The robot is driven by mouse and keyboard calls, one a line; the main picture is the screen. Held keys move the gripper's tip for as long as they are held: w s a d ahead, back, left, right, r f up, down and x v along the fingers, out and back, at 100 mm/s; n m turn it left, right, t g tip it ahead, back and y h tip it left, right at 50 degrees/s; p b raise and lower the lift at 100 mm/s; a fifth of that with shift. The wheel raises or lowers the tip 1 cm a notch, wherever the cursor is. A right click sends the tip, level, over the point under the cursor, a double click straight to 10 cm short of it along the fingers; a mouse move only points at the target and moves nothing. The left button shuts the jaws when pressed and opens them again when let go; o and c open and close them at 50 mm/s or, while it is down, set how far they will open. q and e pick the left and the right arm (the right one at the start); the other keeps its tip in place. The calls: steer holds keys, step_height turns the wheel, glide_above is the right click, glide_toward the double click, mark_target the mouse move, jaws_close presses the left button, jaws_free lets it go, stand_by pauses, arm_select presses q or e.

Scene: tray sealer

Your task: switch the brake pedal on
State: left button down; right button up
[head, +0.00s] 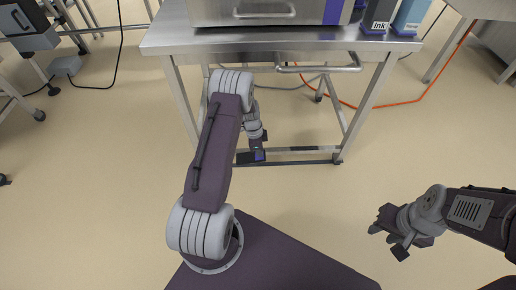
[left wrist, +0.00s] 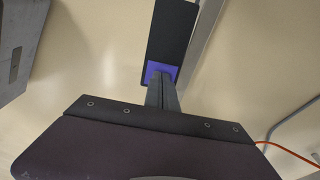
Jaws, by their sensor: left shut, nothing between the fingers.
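The pedal, a dark plate (left wrist: 174,35) with a purple pad (left wrist: 157,68) at its end, shows at the top middle of the left wrist view. In the head view it sits low under the steel table as a small dark block (head: 244,158) with a purple patch. My left gripper (left wrist: 160,78) is shut and empty, its fingertips at the purple pad; I cannot tell whether they touch it. In the head view my left arm partly hides this spot. My right gripper (head: 385,241) is open and empty over bare floor at the lower right. Whether the pedal is pressed cannot be seen.
The steel table (head: 170,38) stands ahead, with a machine on top and ink boxes (head: 379,16) at its right. An orange cable (head: 408,104) lies right.

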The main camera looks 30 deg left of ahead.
arm_select(q)
steer(key=shift+w+d+f+p, duration=0.1)
steer(key=shift+d+f+p, duration=0.1)
steer(key=shift+d+p, duration=0.15)
steer(key=shift+w+d+f, duration=0.4)
steer(key=shift+d+f, duration=0.1)
steer(key=shift+f, duration=0.25)
steer(key=shift+d+f, duration=0.1)
steer(key=shift+f, duration=0.05)
steer(key=r+p, duration=0.4)
steer(key=r, duration=0.1)
steer(key=a+r+p, duration=0.1)
steer(key=r+p, duration=0.1)
steer(key=r, duration=0.1)
steer(key=shift+s+r, duration=0.1)
steer(key=shift+s, duration=0.15)
steer(key=shift+a+r, duration=0.1)
steer(key=shift+r, duration=0.4)
